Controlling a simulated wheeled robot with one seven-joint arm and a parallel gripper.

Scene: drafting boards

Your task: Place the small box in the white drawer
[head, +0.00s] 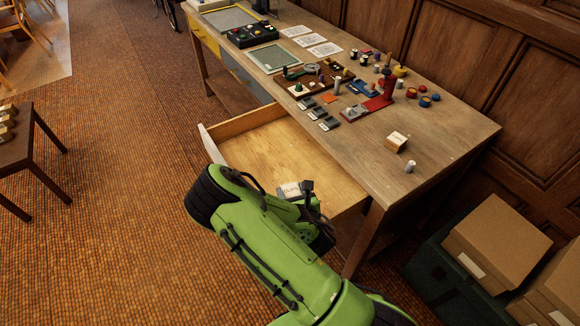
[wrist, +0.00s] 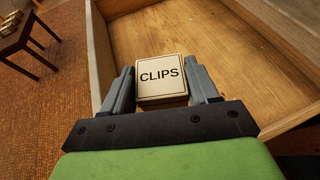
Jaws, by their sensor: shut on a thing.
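My gripper (head: 297,190) is shut on a small cream box (wrist: 161,88) with the word CLIPS on its top. The box sits between both fingers in the wrist view, and part of it shows beside the gripper in the head view (head: 288,190). The white drawer (head: 210,146) is pulled out from the table, with a pale front edge and a bare wooden inside that also shows in the wrist view (wrist: 235,50). The gripper and box are over the drawer's opening; I cannot tell how high above its floor. My arm hides the drawer's near part.
The wooden table (head: 440,150) carries another small labelled box (head: 397,142), a grey cylinder (head: 410,166), a red stand (head: 385,92) and several small parts. Cardboard boxes (head: 497,243) stand at lower right. The drawer's visible floor is clear.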

